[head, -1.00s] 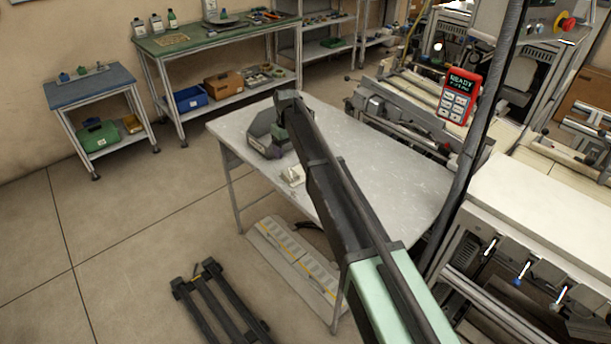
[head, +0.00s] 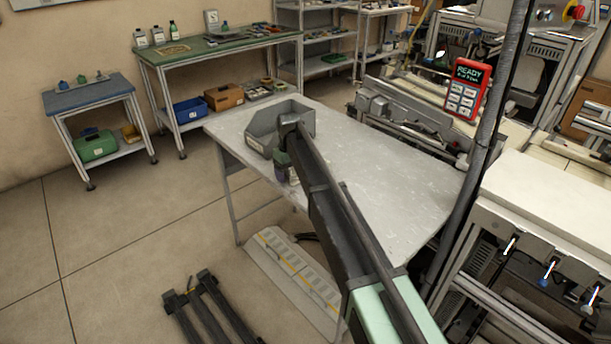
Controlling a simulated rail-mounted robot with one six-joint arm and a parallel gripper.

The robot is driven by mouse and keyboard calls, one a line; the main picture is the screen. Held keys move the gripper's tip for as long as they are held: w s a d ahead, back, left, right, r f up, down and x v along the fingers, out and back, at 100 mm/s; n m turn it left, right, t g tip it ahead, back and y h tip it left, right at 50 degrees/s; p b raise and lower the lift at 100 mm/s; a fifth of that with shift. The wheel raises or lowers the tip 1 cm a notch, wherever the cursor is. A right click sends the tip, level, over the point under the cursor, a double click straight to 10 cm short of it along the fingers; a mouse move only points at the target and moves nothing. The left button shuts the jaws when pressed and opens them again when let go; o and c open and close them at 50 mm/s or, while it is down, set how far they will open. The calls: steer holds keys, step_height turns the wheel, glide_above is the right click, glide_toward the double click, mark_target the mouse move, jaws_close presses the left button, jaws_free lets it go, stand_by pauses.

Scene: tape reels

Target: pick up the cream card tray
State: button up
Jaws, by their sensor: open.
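My gripper (head: 283,174) is low over the front left edge of the white table (head: 385,190), its fingers pointing down. My arm runs from the lower right up to it, and the gap between the fingers cannot be made out. The small cream tray, seen on this edge earlier, is now hidden behind my gripper and arm. I cannot tell whether the fingers are around it or only above it.
A grey open bin (head: 262,127) stands on the table just behind my gripper. The table's right half is clear. A red handset (head: 466,90) hangs by a dark post (head: 487,120) at the right. A pale panel (head: 290,280) lies below the table.

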steer(key=shift+r, duration=0.1)
steer(key=c, duration=1.1)
step_height(320, 180, up, 20)
steer(key=p, duration=2)
